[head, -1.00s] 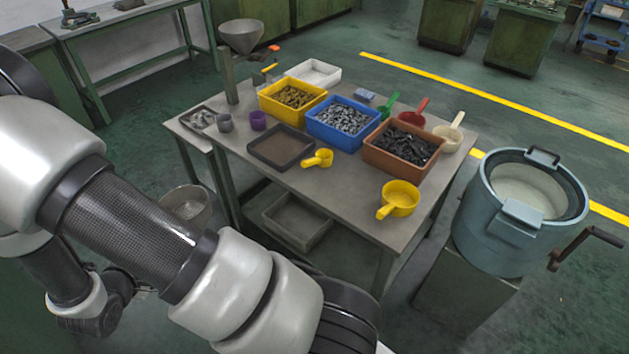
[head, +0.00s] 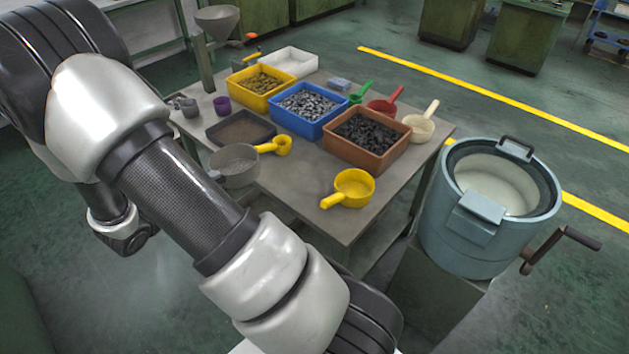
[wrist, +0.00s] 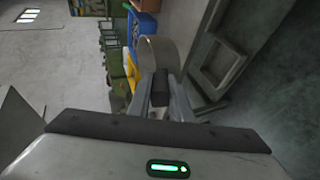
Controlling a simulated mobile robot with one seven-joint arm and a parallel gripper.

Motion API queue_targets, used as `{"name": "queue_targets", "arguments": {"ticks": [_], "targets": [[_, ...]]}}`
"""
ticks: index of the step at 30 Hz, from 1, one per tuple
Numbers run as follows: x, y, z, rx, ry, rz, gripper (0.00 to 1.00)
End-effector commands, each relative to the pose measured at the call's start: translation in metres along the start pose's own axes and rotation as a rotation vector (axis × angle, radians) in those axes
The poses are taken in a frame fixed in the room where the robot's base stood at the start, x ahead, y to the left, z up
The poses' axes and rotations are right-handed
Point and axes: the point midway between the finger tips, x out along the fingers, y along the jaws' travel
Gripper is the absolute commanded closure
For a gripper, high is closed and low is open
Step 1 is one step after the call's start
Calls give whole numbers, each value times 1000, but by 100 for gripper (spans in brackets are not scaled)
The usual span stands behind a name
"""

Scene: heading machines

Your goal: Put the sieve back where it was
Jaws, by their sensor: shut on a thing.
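The sieve (head: 236,168), a round grey pan with a mesh bottom, appears in the head view over the near left edge of the table (head: 345,222). In the wrist view the sieve (wrist: 165,52) is just beyond my gripper (wrist: 163,92), which is shut on its dark handle. The sieve looks held up; its exact height above the table is hard to tell.
A dark tray (head: 240,130), a small yellow scoop (head: 283,146) and a larger yellow scoop (head: 353,188) lie near the sieve. Blue (head: 309,128) and brown (head: 372,162) bins stand behind. A blue drum machine with a crank (head: 480,215) stands to the right.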

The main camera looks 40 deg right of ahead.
Motion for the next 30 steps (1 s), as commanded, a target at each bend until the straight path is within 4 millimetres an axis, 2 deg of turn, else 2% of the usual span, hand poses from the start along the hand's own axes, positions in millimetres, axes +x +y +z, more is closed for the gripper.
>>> {"name": "queue_targets", "arguments": {"ticks": [1, 6, 9, 12, 17, 20, 25, 30], "targets": [[40, -11, 7, 39, -54, 17, 100], [126, 18, 32, 135, -207, 47, 100], [163, 37, 50, 180, -271, 57, 100], [187, 54, 65, 213, -313, 66, 100], [205, 66, 78, 236, -345, 70, 100], [214, 56, 82, 236, -351, 70, 100], [226, 28, 84, 234, -350, 70, 100], [232, 15, 86, 237, -348, 70, 100]]}}
